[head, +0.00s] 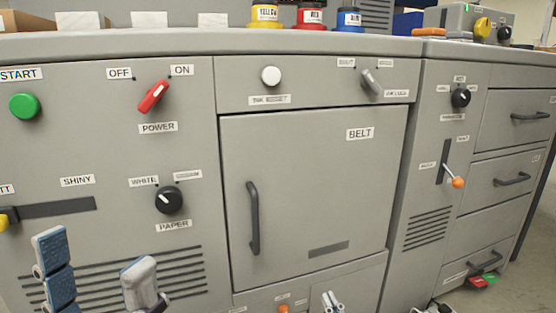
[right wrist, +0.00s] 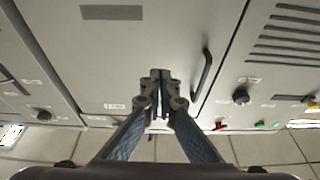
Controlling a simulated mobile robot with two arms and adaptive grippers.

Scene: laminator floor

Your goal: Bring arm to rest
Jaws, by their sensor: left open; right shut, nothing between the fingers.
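My left gripper (head: 97,268) is at the lower left of the head view, its two blue-padded fingers wide apart with nothing between them. It is in front of the vented lower panel of the grey machine. My right gripper (head: 332,302) shows only as a small tip at the bottom edge of the head view, in front of the panel below the BELT door (head: 300,190). In the right wrist view the right gripper (right wrist: 160,78) has its fingertips together and empty. The arm links are mostly out of view.
The closed BELT door has a dark vertical handle (head: 253,218). The red power knob (head: 154,96), black paper knob (head: 168,200) and green START button (head: 24,106) stick out from the panel. An orange-tipped lever (head: 457,182) is at right. Open floor (head: 530,270) shows at lower right.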

